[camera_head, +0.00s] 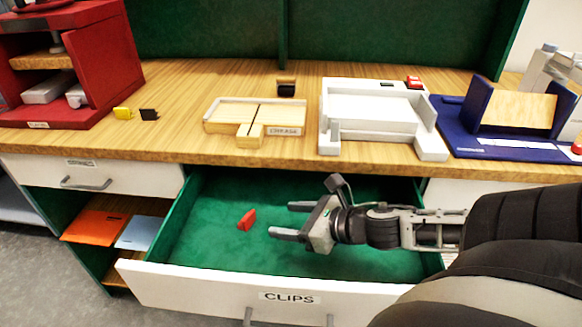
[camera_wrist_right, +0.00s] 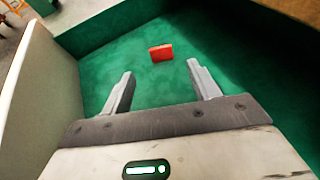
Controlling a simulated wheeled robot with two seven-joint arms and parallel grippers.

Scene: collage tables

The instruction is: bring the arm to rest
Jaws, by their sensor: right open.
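My right gripper (camera_head: 281,220) reaches in from the right over the open drawer labelled CLIPS (camera_head: 289,298). Its two fingers are apart with nothing between them; they also show in the right wrist view (camera_wrist_right: 162,92). A small red clip (camera_head: 247,219) lies on the drawer's green floor, just beyond the fingertips and apart from them. The clip shows ahead of the fingers in the right wrist view (camera_wrist_right: 161,53). My left gripper does not show in either view.
The wooden tabletop (camera_head: 180,100) edge overhangs the drawer's back. On it stand a wooden CREASE board (camera_head: 225,113), a white tray device (camera_head: 370,128), a blue stand (camera_head: 480,135), and yellow (camera_head: 122,113) and black (camera_head: 149,114) clips.

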